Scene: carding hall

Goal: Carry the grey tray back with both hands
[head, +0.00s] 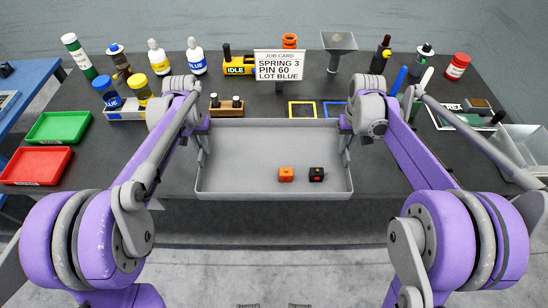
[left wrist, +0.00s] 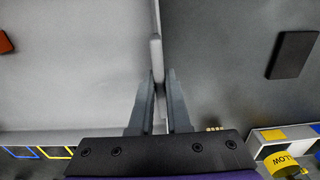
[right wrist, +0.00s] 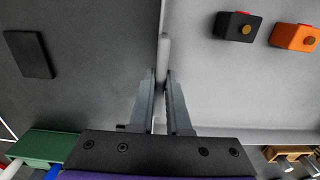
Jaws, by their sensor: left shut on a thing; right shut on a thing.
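The grey tray (head: 240,160) is at the front middle of the dark table, its near side at the table's front edge. An orange block (head: 286,174) and a black block (head: 316,174) stand inside it, near its front wall. My left gripper (head: 203,140) is shut on the tray's left wall, with a finger on each side of it in the left wrist view (left wrist: 154,82). My right gripper (head: 346,140) is shut on the right wall, which shows between its fingers in the right wrist view (right wrist: 161,82). I cannot tell whether the tray is off the table.
Behind the tray are a wooden block with pegs (head: 226,109), a job card (head: 279,65), and yellow (head: 302,110) and blue (head: 333,109) outlined squares. Green (head: 58,127) and red (head: 36,165) trays lie left. A clear bin (head: 524,150) stands right. Bottles line the back.

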